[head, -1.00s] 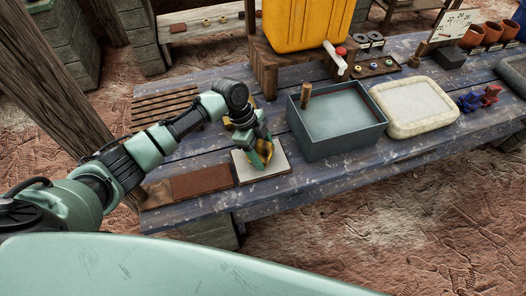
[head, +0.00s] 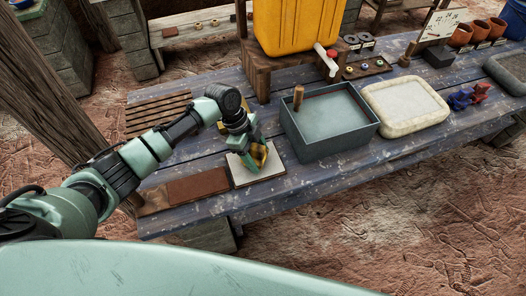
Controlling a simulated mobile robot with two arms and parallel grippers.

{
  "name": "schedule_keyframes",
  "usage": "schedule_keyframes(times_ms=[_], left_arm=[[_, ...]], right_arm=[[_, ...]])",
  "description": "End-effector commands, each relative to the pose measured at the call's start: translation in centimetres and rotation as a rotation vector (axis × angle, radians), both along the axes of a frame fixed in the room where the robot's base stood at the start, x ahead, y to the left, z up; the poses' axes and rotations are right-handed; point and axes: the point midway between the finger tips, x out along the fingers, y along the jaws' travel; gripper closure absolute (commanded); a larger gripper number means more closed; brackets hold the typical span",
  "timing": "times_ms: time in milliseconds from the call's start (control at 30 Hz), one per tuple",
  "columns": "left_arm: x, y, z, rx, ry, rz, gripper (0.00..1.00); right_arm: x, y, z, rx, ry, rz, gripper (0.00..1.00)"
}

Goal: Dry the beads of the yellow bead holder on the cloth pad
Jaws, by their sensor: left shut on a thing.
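The yellow bead holder (head: 257,153) is in the jaws of my left gripper (head: 256,158), low over the pale cloth pad (head: 241,177). My left gripper is shut on it. The gripper hides part of the holder, and its beads are too small to tell. I cannot tell whether the holder touches the pad. The pad lies flat near the front edge of the blue plank table. My right gripper is not in view.
A grey basin of water (head: 327,145) with a wooden handle stands right of the pad, then a cream-rimmed tray (head: 405,103). Blue (head: 460,99) and red (head: 480,92) holders lie further right. A brown mat (head: 197,187) is left of the pad, a slatted rack (head: 158,110) behind. A yellow water container (head: 296,25) stands behind.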

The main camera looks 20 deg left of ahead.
Motion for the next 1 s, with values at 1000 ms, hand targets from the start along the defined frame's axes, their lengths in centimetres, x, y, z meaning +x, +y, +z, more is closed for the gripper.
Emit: schedule_keyframes(times_ms=[1000], left_arm=[[-0.2, 0.1, -0.3, 0.002, 0.003, -0.002, 0.71]], right_arm=[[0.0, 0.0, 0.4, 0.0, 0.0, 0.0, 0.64]])
